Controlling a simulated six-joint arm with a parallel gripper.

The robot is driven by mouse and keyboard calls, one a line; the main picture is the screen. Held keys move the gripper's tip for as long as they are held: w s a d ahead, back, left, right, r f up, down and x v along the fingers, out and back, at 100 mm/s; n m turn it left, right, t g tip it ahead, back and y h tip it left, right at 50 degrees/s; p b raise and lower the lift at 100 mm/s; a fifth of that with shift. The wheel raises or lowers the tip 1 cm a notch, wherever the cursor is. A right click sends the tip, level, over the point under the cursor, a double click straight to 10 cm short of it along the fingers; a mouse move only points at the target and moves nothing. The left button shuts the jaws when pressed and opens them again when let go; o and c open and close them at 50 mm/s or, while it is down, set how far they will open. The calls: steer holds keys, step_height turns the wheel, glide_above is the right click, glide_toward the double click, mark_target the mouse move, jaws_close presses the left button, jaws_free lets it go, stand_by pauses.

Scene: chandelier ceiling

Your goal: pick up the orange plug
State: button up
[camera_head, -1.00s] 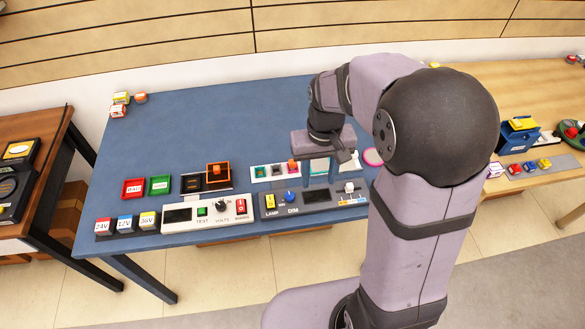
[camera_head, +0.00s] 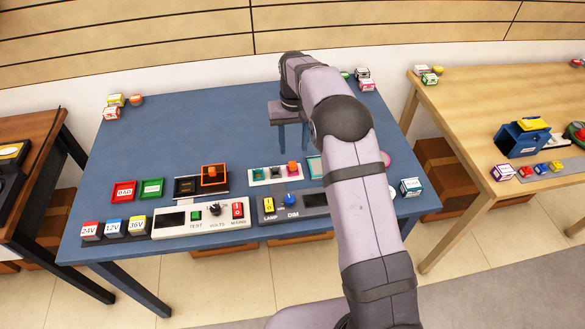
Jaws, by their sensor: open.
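A small orange block (camera_head: 293,167), which looks like the orange plug, sits at the right part of a white strip (camera_head: 262,181) with several coloured sockets. Another small orange piece (camera_head: 211,171) sits in an orange-framed box (camera_head: 215,182) to the left of the strip. A third orange piece (camera_head: 135,99) lies at the table's far left corner. My gripper (camera_head: 293,142) is above the blue table, behind the white strip. Its two fingers point down, apart, with nothing visible between them. The strip's right end is close to my arm.
Red and green trays (camera_head: 138,189), labelled cubes (camera_head: 112,229), a white control panel (camera_head: 203,219) and a dark LAMP/DIM panel (camera_head: 290,206) line the front of the blue table (camera_head: 190,125). Its back middle is clear. A wooden table (camera_head: 470,105) stands at the right.

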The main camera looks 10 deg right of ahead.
mark_target(293, 164)
steer(key=shift+s+a+f+p, duration=0.1)
steer(key=shift+f+p, duration=0.75)
steer(key=shift+f, duration=1)
steer(key=shift+a+f+p, duration=0.1)
steer(key=shift+f+p, duration=0.75)
steer(key=shift+f, duration=0.95)
steer(key=shift+c, duration=0.3)
jaws_close()
